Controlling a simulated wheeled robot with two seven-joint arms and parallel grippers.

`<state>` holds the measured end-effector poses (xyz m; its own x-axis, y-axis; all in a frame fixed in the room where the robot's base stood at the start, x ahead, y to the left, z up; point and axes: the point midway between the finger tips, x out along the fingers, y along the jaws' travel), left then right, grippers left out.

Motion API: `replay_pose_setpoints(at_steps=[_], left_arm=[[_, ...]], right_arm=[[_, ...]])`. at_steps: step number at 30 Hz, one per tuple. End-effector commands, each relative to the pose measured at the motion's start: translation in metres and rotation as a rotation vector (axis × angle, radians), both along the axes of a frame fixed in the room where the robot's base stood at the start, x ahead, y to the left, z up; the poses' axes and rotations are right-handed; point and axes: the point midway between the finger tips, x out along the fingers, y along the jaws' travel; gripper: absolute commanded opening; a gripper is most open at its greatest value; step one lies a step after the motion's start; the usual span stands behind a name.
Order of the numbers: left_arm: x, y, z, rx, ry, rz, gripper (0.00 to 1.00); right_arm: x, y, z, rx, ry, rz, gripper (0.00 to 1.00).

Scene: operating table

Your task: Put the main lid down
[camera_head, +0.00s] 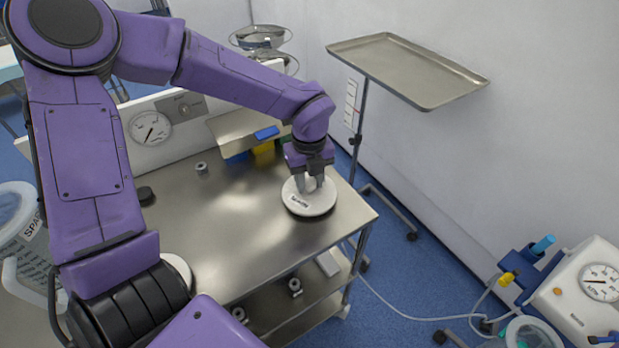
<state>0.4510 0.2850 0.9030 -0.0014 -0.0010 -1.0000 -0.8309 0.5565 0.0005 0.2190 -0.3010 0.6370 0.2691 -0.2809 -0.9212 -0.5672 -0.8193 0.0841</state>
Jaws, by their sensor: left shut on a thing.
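The main lid is a round white disc (312,204) with dark lettering at the right end of the steel table (230,235). It looks level and at or very near the tabletop; I cannot tell for certain whether it rests on it. My left gripper (311,187) points down over the lid's middle and is shut on it, with the fingers hiding the part they grip. My purple left arm crosses the view from the left. My right gripper does not show.
Another white round thing (178,268) is partly hidden behind my arm. A small metal piece (201,168) and a box with a blue and yellow part (262,150) stand toward the back. The table's middle is clear. A tray stand (405,70) stands at the right.

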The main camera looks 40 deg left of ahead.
Motion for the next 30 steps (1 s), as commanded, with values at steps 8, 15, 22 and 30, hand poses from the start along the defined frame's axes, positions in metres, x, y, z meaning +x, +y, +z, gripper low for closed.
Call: replay_pose_setpoints(at_steps=[8,15,22,30], left_arm=[[0.000,0.000,-0.004,-0.001,-0.001,0.000,0.02],[0.000,0.000,-0.003,-0.001,-0.001,0.000,0.61],[0.001,0.000,0.007,0.000,-0.004,0.000,0.61],[0.001,0.000,0.072,0.000,-0.006,0.001,0.61]], right_arm=[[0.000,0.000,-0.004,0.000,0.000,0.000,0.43],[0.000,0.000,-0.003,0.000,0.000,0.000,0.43],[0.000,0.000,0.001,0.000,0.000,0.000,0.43],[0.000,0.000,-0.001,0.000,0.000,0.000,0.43]])
